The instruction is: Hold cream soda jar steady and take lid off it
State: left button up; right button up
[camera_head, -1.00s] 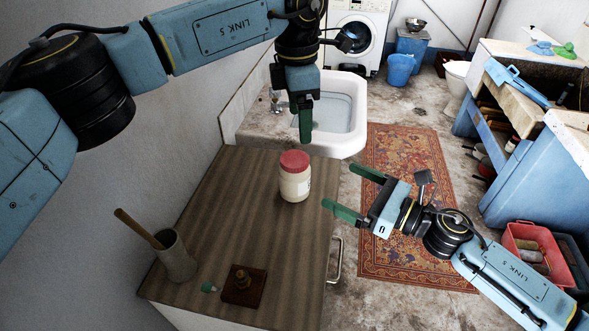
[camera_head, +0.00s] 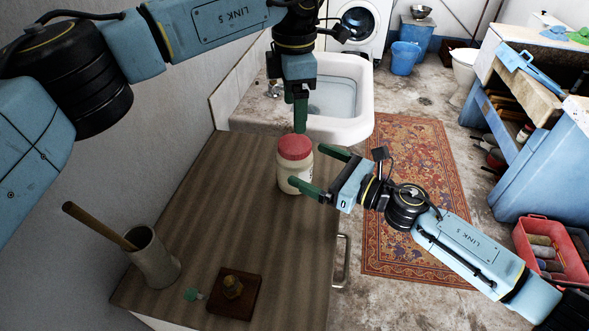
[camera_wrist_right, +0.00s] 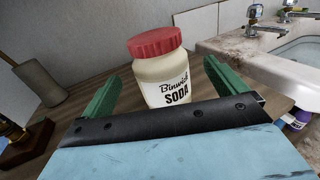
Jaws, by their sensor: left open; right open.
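The cream soda jar (camera_head: 291,176) stands upright on the wooden worktop, with its red lid (camera_head: 295,147) on top. In the right wrist view the jar (camera_wrist_right: 164,82) has a white "SODA" label and the red lid (camera_wrist_right: 155,42). My right gripper (camera_head: 318,169) is open, with its green fingers on either side of the jar's body; the near finger overlaps the jar in the head view. I cannot tell whether either finger touches. My left gripper (camera_head: 300,116) is open above the lid, pointing down, its fingers seen nearly in line.
A white sink (camera_head: 350,128) lies beyond. A patterned rug (camera_head: 410,150) covers the floor at right.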

aim_at(293, 157)
jog(key=x, duration=0.5)
jog(key=shift+w+a, duration=0.2)
jog(key=shift+a, duration=0.15)
